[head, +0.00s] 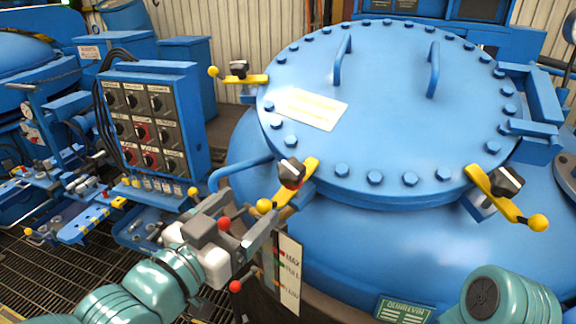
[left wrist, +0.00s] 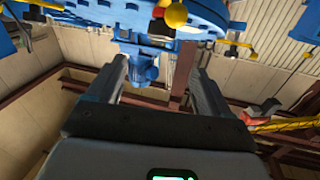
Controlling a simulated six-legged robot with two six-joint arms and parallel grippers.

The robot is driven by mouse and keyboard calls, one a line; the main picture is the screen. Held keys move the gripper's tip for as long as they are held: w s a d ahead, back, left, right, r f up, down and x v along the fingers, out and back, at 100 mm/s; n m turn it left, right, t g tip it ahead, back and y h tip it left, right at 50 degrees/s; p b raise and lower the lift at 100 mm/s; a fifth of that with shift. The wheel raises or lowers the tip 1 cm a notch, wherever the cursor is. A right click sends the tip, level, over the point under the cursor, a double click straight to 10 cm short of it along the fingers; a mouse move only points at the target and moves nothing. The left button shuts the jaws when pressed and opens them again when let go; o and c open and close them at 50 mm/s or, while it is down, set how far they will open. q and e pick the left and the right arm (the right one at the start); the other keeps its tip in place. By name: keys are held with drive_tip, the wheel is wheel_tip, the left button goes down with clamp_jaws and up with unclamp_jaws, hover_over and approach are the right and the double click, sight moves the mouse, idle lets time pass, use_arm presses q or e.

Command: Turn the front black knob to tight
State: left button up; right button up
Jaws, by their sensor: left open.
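A black knob (head: 292,172) with a red mark sits on a yellow clamp bar at the near edge of the blue furnace lid. The bar ends in a yellow ball (head: 264,205). My left gripper (head: 262,228) is open and empty, just below and left of this knob, apart from it. In the left wrist view the two fingers (left wrist: 160,82) stand wide apart, with a yellow ball (left wrist: 176,14) and blue metalwork beyond them. Another black knob (head: 507,181) on a yellow bar is at the lid's right. A third black knob (head: 239,69) is at the lid's left back. My right gripper is out of view.
The round lid (head: 400,110) has raised handles and a bolted rim. A gauge plate (head: 289,272) stands beside my left gripper. A blue control panel (head: 150,120) with several switches is at left. A blue curved pipe (head: 237,168) runs near the gripper.

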sight(286, 173)
use_arm(q)
drive_tip(key=p+x, duration=0.4)
drive_tip(key=x, duration=0.9)
drive_tip(key=shift+w+d+f, duration=0.1)
drive_tip(key=shift+w+d, duration=0.1)
drive_tip(key=shift+w, duration=0.1)
drive_tip(key=shift+s+a, duration=0.1)
drive_tip(key=shift+s, duration=0.1)
drive_tip(key=shift+w, duration=0.15)
drive_tip(key=c, duration=1)
